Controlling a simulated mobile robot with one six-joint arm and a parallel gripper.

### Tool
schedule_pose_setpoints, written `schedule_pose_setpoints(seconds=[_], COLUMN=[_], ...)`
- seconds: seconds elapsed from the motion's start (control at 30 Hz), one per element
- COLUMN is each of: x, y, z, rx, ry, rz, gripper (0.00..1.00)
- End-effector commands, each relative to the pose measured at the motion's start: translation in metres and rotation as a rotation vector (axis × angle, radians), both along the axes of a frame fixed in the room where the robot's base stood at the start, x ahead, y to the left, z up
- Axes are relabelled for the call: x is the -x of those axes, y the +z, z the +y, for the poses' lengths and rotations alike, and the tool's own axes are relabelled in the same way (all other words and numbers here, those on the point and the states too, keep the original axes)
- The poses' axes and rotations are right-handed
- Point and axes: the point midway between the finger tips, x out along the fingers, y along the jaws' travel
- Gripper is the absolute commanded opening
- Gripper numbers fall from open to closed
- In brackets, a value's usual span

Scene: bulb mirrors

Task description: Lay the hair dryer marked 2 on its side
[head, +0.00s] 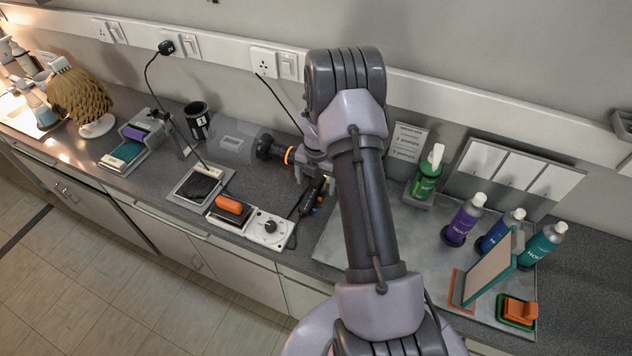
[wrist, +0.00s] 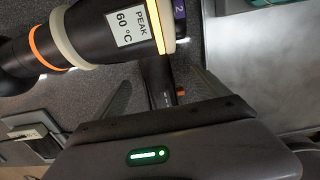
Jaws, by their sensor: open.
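The hair dryer marked 2 fills the top of the wrist view, with a dark barrel (wrist: 90,38), an orange ring, a cream ring and a "PEAK 60 °C" label. Part of a purple tag with a 2 shows at its right end. In the head view its dark barrel with an orange ring (head: 272,149) shows left of my arm, partly hidden by the wrist. My gripper (wrist: 160,92) is open. A dark handle-like part (wrist: 159,75) lies between its fingers; contact cannot be told. In the head view my gripper (head: 314,172) is over the counter beside the dryer.
A black mug (head: 197,120) stands left of the dryer. A dark-topped tray (head: 200,187), an orange block (head: 229,205) and a white device with a knob (head: 268,230) line the counter's front. Bottles, including a purple one (head: 463,220), and a framed mirror (head: 490,265) stand at right.

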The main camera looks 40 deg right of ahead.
Motion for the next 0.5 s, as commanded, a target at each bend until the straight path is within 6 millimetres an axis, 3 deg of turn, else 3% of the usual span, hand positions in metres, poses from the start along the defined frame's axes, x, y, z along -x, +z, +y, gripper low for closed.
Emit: schedule_pose_setpoints(seconds=[0.3,0.5], x=[0.0,0.0], y=[0.002,0.027], z=[0.0,0.0], rx=[0.001,0.001], ry=[0.0,0.0], rz=[-0.001,-0.001], gripper=[0.85,0.85])
